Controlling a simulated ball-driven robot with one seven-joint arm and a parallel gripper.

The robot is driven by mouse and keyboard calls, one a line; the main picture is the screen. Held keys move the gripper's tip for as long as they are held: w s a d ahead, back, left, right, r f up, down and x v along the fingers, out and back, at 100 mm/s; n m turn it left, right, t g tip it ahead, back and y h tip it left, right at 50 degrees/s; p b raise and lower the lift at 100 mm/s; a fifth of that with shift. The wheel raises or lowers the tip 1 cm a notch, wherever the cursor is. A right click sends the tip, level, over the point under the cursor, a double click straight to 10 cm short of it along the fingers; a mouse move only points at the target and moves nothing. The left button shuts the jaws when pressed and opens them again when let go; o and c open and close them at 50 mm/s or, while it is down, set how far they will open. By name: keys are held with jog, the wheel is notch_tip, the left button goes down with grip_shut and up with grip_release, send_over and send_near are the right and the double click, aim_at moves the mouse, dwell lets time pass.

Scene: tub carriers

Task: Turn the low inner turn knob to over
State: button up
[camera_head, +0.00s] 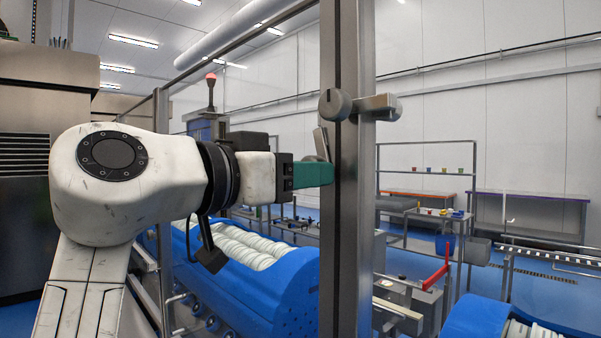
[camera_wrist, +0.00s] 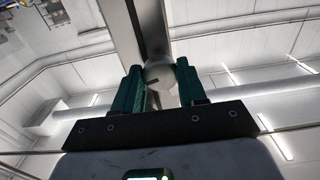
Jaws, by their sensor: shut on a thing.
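A round grey turn knob (camera_wrist: 161,74) sits on a metal post (camera_wrist: 143,30) in the wrist view, with a dark slot or mark on its face. The green fingers of my gripper (camera_wrist: 159,71) stand on either side of it, shut on it. In the head view my gripper (camera_head: 328,173) reaches from the left to the grey post (camera_head: 351,230), and its fingers mostly hide the knob there. A grey tilted metal piece (camera_head: 321,144) shows just above the fingers. Higher on the same post is another grey knob (camera_head: 335,105) with a bracket to its right.
A blue tub carrier (camera_head: 275,290) with white rolls lies behind the post at lower left. Another blue carrier (camera_head: 500,322) is at lower right. A red lever (camera_head: 436,274) and benches (camera_head: 430,200) stand further back right. A frame rail runs from the post to upper left.

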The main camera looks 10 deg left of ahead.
jog(key=shift+r+n+p, duration=0.1)
jog(key=shift+n+p, duration=6.55)
jog(key=shift+n, duration=0.85)
jog(key=o, duration=1.1)
jog(key=shift+c, duration=0.2)
jog(key=shift+s, duration=0.15)
jog(key=b+v, duration=0.3)
jog(key=v, duration=0.7)
jog(key=shift+s+a, duration=0.25)
